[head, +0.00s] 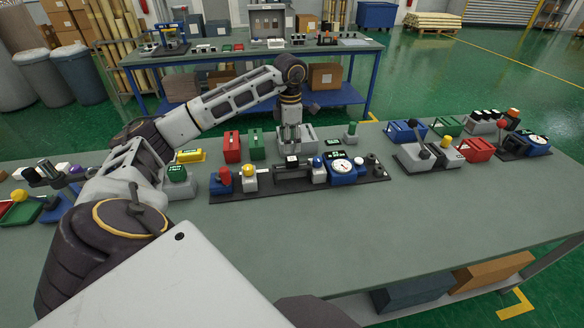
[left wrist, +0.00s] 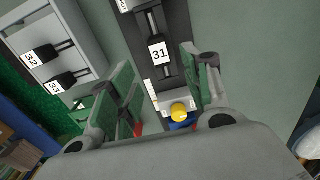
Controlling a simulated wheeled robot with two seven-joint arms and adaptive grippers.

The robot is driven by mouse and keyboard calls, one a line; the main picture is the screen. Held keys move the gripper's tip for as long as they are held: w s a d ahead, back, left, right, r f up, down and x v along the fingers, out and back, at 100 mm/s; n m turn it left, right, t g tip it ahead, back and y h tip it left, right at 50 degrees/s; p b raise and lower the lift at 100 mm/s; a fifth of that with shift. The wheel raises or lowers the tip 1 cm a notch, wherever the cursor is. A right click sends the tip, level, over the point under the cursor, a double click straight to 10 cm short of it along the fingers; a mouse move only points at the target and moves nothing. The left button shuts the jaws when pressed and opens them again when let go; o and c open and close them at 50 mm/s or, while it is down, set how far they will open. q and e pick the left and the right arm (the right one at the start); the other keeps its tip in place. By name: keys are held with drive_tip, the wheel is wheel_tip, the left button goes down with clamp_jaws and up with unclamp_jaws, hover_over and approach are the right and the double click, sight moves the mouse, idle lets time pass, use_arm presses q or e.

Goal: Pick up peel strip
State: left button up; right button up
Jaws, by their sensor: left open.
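I cannot make out a peel strip in either view. My left gripper (head: 291,150) points down over the dark board (head: 371,184) on the bench. In the left wrist view its two green-padded fingers (left wrist: 160,92) are apart, with nothing held between them. Between and beyond them are a black slider block labelled 31 (left wrist: 159,53) and a yellow button (left wrist: 179,112) on a light base. I cannot tell whether the fingers touch anything. My right gripper is not in view.
The board also carries a blue gauge (head: 342,168). Red (head: 232,147) and green (head: 256,146) blocks stand behind it. A grey panel with sliders (left wrist: 42,35) is beside the gripper. More devices (head: 430,153) stand to the right. The bench front (head: 400,230) is clear.

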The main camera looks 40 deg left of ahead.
sight(290, 159)
use_arm(q)
drive_tip(key=shift+f, duration=1.45)
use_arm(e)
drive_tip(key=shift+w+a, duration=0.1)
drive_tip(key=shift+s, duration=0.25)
use_arm(q)
drive_tip(key=shift+f, duration=0.2)
wheel_tip(290, 159, down, 2)
drive_tip(key=shift+s+f+p, duration=0.1)
drive_tip(key=shift+p, duration=0.2)
drive_tip(key=shift+f, duration=1.25)
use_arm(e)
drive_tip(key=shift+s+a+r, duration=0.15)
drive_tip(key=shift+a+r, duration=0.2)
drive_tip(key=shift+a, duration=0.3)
